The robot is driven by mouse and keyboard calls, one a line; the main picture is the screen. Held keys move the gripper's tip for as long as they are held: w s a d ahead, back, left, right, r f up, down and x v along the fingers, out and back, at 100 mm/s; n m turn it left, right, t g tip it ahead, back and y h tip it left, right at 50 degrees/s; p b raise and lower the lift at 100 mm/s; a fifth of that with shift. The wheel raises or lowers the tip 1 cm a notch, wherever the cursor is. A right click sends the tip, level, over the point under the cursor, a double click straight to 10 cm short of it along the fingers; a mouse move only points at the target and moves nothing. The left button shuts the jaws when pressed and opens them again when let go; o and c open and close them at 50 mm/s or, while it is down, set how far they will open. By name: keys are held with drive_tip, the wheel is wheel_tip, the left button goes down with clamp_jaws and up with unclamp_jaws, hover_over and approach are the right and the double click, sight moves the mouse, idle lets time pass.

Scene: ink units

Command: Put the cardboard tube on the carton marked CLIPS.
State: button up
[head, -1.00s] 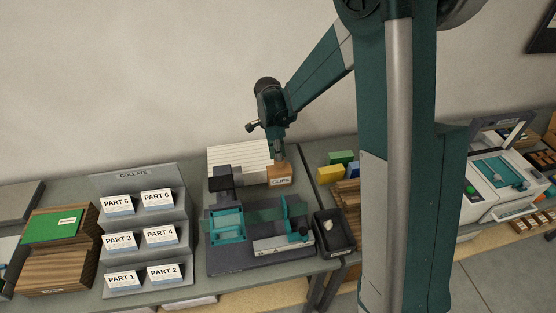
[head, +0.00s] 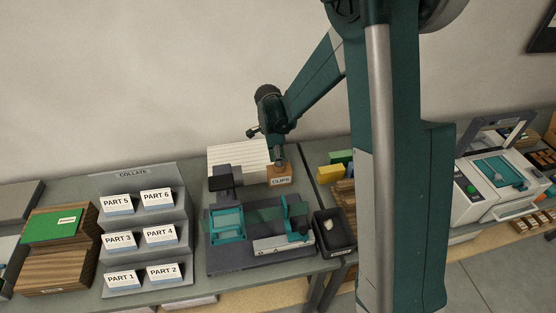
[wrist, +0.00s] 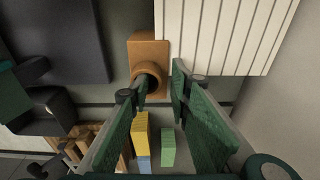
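The orange-brown carton marked CLIPS (head: 280,181) stands on the table in front of a white ribbed block. It also shows in the wrist view (wrist: 148,47). In the wrist view the brown cardboard tube (wrist: 150,69) shows its round, dark open end over the carton's near part. It looks upright; its lower end is hidden. My gripper (wrist: 160,82) is open, its two green fingers apart. The left fingertip overlaps the tube's opening and the right one is just beside the tube. I cannot tell whether either touches it. In the head view my gripper (head: 279,155) is directly above the carton.
The white ribbed block (head: 238,160) stands close behind and left of the carton. A dark machine with teal parts (head: 262,237) is in front. A black bin (head: 334,234) stands to its right. Yellow (head: 330,172) and green blocks lie right of the carton.

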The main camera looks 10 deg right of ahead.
drive_tip(key=shift+r, duration=0.15)
wheel_tip(320, 180, up, 12)
drive_tip(key=a, duration=0.1)
drive_tip(key=shift+a+p, duration=0.2)
drive_tip(key=shift+p, duration=0.1)
idle(0.6)
drive_tip(key=shift+s, duration=0.15)
idle(0.4)
drive_tip(key=s+d+r+n+t+y, duration=0.1)
drive_tip(key=s+d+r+n+t, duration=0.25)
drive_tip(key=s+r+n, duration=0.85)
drive_tip(key=s+d+n+t, duration=0.1)
drive_tip(key=s+n, duration=0.2)
drive_tip(key=s, duration=0.7)
drive_tip(key=s+d+r+n+t, duration=0.1)
drive_tip(key=s+n+t, duration=0.1)
drive_tip(key=s, duration=0.8)
drive_tip(key=shift+s+d+n, duration=0.25)
drive_tip(key=shift+d+n, duration=0.15)
drive_tip(key=shift+n, duration=0.2)
drive_tip(key=shift+t, duration=0.25)
